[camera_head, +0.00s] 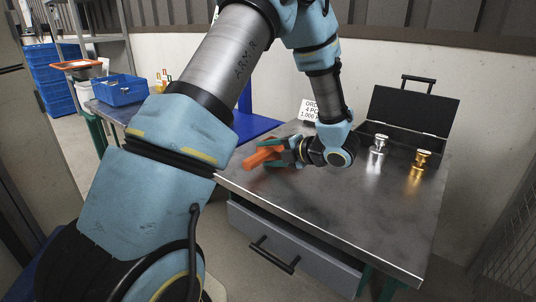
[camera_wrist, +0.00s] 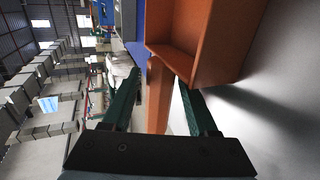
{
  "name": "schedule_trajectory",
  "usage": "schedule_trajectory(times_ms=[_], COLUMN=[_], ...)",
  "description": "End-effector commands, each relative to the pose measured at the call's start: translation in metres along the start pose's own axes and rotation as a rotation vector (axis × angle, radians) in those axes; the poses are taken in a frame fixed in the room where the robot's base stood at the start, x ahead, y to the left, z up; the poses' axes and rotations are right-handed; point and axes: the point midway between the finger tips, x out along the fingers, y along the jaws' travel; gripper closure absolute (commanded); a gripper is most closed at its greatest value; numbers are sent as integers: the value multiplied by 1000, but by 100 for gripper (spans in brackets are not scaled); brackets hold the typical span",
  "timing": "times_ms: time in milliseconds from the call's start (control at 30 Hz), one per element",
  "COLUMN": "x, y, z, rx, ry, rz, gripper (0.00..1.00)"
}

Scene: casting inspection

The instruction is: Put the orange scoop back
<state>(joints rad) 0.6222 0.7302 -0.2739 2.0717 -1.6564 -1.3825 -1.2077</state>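The orange scoop (camera_head: 262,156) is at my gripper (camera_head: 285,154), over the left part of the metal table (camera_head: 330,200). In the wrist view the scoop's open box-shaped bowl (camera_wrist: 205,35) lies beyond the fingertips. Its handle (camera_wrist: 158,95) runs back between the two green fingers of my gripper (camera_wrist: 160,80). The fingers close in on the handle near their tips, and the scoop appears held just above the tabletop, turned on its side. A dark shadow lies on the table beside it.
A silver weight (camera_head: 378,145) and a brass weight (camera_head: 421,160) stand at the table's right, before an open black case (camera_head: 410,110). A white sign (camera_head: 309,110) stands at the back. The table's front is clear.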

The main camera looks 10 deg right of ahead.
Motion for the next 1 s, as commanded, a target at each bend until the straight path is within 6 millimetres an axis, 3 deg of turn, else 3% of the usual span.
schedule_trajectory(times_ms=[100, 433, 800, 1000], x=[0, 2, -71, -98], y=[0, -6, -5, -5], z=[0, 0, 2, 1], rx=[0, 0, -1, 0], ry=[0, 0, -4, -2], rz=[0, -2, -2, 0], gripper=[29, 29, 29, 29])
